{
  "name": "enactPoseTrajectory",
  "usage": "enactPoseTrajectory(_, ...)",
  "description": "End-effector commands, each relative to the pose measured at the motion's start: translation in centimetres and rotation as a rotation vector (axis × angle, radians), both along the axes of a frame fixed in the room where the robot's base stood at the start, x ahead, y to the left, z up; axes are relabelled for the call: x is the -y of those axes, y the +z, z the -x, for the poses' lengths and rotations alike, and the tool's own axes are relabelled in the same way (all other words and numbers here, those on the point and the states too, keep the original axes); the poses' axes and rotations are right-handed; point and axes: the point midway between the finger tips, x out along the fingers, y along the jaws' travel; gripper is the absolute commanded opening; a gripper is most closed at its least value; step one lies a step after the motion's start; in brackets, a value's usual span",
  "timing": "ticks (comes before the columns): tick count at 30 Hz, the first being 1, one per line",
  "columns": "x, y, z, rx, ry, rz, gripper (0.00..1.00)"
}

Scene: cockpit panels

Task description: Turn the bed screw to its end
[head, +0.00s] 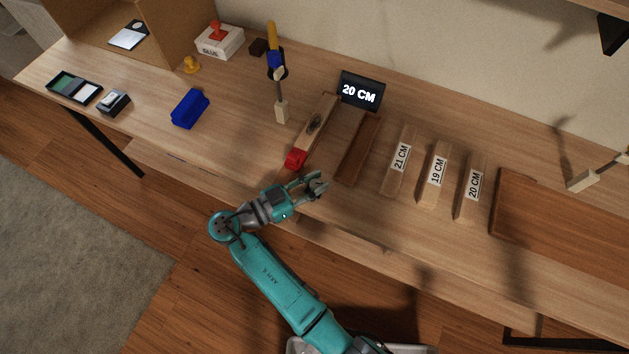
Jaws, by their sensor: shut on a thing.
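My gripper (316,185) is at the front of the bench, with its fingers closed around a small part that they largely hide, which I take to be the bed screw. The fingertips are just left of the near end of a dark brown wooden bed (358,150). To its left lies a longer wooden piece (318,122) with a dark oval on top and a red block (295,158) at its near end. My gripper is below and right of that red block in the picture. How far the screw is turned cannot be seen.
A black sign (360,92) reads 20 CM behind the bed.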

Motion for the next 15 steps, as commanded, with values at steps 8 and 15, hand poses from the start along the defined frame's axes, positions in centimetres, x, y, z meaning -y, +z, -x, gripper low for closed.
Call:
enactPoseTrajectory(8, 0.03, -0.05, -0.07, -0.001, -0.072, 0.000, 0.00)
enactPoseTrajectory(15, 0.05, -0.08, -0.05, -0.002, -0.084, 0.000, 0.00)
